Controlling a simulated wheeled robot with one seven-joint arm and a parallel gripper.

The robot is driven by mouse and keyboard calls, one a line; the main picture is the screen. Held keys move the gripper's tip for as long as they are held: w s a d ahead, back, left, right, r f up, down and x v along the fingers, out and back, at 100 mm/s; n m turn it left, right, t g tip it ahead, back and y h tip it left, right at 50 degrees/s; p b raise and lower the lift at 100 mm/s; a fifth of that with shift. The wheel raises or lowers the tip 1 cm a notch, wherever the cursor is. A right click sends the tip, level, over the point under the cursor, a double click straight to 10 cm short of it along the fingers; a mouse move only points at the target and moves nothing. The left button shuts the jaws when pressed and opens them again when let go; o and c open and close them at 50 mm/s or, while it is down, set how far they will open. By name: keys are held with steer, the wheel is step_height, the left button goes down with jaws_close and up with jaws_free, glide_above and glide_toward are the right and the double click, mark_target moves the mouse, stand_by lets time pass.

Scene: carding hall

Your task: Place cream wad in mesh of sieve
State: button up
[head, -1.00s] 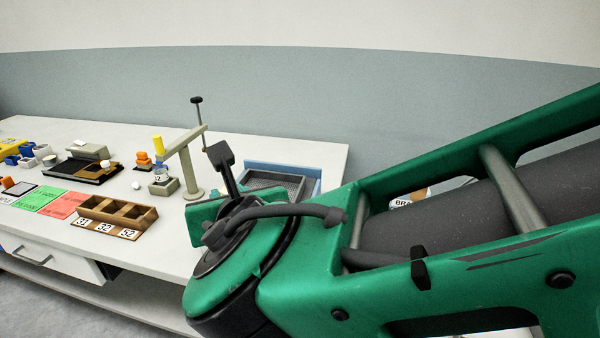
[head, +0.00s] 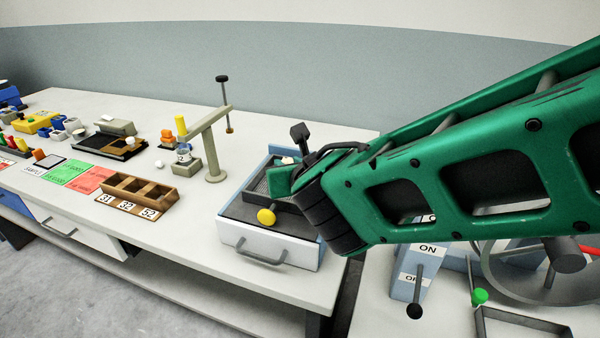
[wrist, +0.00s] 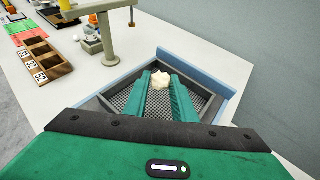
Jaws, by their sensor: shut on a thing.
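The cream wad (wrist: 160,81) is a small pale lump between the tips of my green fingers in the wrist view. My gripper (wrist: 161,76) is shut on it. The sieve (wrist: 102,104) is a dark grey tray with a mesh floor (wrist: 130,97), and the wad appears over the mesh, towards its far side. I cannot tell whether the wad touches the mesh. In the head view, the sieve (head: 256,184) is partly hidden by my gripper (head: 284,178), and a bit of the wad (head: 287,160) shows behind the fingers.
The sieve sits in a blue-walled box (head: 228,208) with a yellow knob (head: 266,217) and a drawer (head: 262,250). A post with a crossbar (head: 213,150) stands to its left. A wooden compartment tray (head: 139,190) lies further left. A lever and wheel (head: 560,260) stand at right.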

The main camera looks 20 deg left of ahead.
steer(key=shift+w+d+f, duration=0.15)
steer(key=shift+w+f, duration=0.45)
steer(key=shift+w, duration=0.2)
steer(key=shift+f, duration=1.85)
steer(key=shift+f, duration=0.15)
steer(key=o, duration=1)
steer(key=shift+s+d+r, duration=0.2)
steer(key=shift+s+r, duration=0.15)
steer(key=shift+s, duration=0.15)
steer(key=v, duration=1.1)
